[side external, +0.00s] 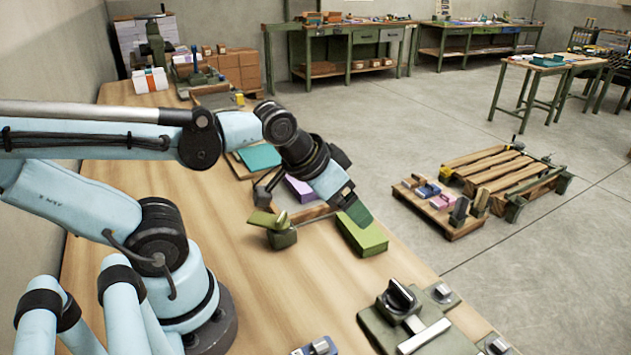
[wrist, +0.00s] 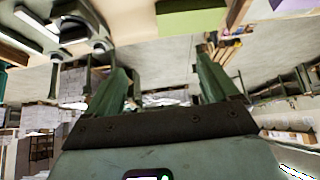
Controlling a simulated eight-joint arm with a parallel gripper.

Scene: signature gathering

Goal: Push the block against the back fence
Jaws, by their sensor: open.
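A yellow-green block (side external: 362,236) lies on the wooden bench near its right edge. It also shows at the top of the wrist view (wrist: 192,18). A low wooden strip (side external: 312,213), possibly the fence, lies just left of the block, partly hidden behind a rod. My gripper (wrist: 162,60) is open, with nothing between its two green fingers in the wrist view. In the side view, one dark green finger shows just above the block's upper face; I cannot tell whether it touches. The other finger is hard to make out there.
A small green clamp (side external: 283,237) stands left of the block. A dark green fixture (side external: 412,322) sits at the front right. Bare bench lies in front of the block.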

